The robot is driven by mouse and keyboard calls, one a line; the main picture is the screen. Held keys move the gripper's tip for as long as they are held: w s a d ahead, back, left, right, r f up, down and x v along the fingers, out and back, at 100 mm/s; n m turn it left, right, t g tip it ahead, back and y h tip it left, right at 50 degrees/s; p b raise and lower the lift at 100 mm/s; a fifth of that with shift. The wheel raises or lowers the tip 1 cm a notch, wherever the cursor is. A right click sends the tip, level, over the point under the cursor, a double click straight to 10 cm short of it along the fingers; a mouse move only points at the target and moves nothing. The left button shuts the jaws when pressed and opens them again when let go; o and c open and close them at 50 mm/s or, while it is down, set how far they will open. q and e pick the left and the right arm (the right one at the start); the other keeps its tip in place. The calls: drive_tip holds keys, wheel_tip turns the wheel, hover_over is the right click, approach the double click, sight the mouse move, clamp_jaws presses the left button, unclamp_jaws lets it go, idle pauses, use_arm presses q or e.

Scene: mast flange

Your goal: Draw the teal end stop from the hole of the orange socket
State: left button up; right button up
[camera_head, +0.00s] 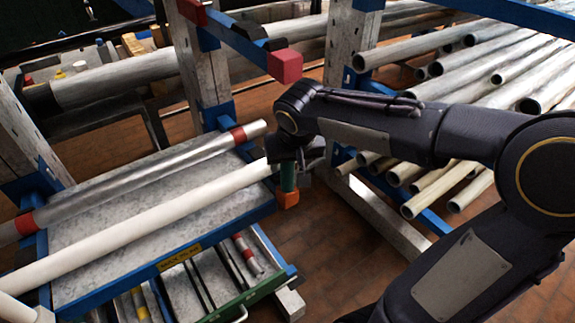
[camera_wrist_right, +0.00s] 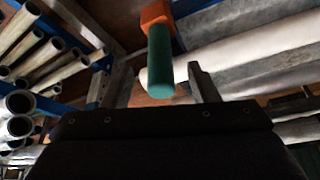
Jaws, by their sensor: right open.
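The teal end stop (camera_head: 289,177) stands upright in the orange socket (camera_head: 288,199) at the right corner of the blue-edged rack table. My right gripper (camera_head: 297,163) is over it, pointing down. In the right wrist view, the teal end stop (camera_wrist_right: 160,62) shows as a round bar coming out of the orange socket (camera_wrist_right: 157,14). The two fingers of my right gripper (camera_wrist_right: 159,74) are apart on either side of the bar, with a visible gap to each. The hole itself is hidden by the bar. My left gripper is not in view.
A white pipe (camera_head: 140,228) lies on the table, its end close to my right gripper. A grey pipe with red bands (camera_head: 140,180) lies behind it. A drawer (camera_head: 240,305) is below. A rack of many pipes (camera_head: 470,70) stands at right.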

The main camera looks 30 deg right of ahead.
sight(287, 167)
drive_tip(key=shift+w+x, duration=0.2)
drive_tip(key=shift+x, duration=1.15)
drive_tip(key=shift+w+x, duration=0.25)
drive_tip(key=shift+x, duration=1.1)
drive_tip(key=shift+d+r, duration=0.2)
drive_tip(key=c, duration=1.1)
drive_tip(key=shift+r, duration=0.1)
